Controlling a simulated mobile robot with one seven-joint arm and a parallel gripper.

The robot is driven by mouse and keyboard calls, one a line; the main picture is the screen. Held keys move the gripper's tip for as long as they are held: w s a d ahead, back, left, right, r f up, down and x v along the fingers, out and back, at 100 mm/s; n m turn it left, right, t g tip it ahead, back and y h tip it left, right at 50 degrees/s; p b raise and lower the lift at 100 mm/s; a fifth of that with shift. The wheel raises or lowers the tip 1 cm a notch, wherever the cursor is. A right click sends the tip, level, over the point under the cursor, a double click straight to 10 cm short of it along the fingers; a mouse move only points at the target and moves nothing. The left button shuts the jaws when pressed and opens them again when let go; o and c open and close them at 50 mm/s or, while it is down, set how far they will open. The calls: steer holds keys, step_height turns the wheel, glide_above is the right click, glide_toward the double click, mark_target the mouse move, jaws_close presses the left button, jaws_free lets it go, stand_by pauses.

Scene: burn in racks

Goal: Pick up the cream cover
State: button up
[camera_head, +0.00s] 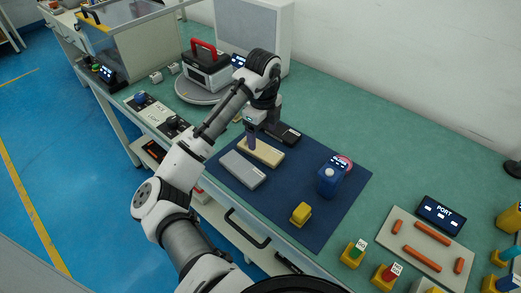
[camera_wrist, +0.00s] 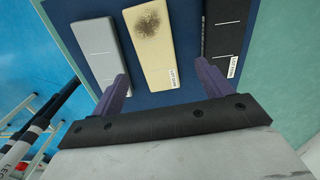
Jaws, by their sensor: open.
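The cream cover (camera_head: 265,153) lies flat on the dark blue mat (camera_head: 313,229), between a grey cover (camera_head: 242,169) and a black cover (camera_head: 287,136). In the wrist view the cream cover (camera_wrist: 151,45) has a dark brown scorched patch and a small white label at its near end. My gripper (camera_head: 251,140) is over the cream cover in the head view and hides part of it. In the wrist view my gripper (camera_wrist: 163,82) has its two purple fingers spread apart, one on each side of the cream cover's near end, with nothing held between them.
The grey cover (camera_wrist: 96,50) and the black cover (camera_wrist: 226,40) lie close on either side in the wrist view. A blue block (camera_head: 328,182) and a yellow block (camera_head: 301,213) stand on the mat to the right. A tray with orange bars (camera_head: 426,233) is farther right.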

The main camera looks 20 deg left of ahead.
mark_target(260, 149)
steer(key=shift+s+a+f+p, duration=0.15)
steer(key=shift+f+p, duration=0.35)
steer(key=shift+f, duration=0.95)
steer(key=shift+s+a+f+p, duration=0.1)
steer(key=shift+f+p, duration=0.35)
steer(key=shift+f, duration=0.95)
steer(key=c, duration=1.1)
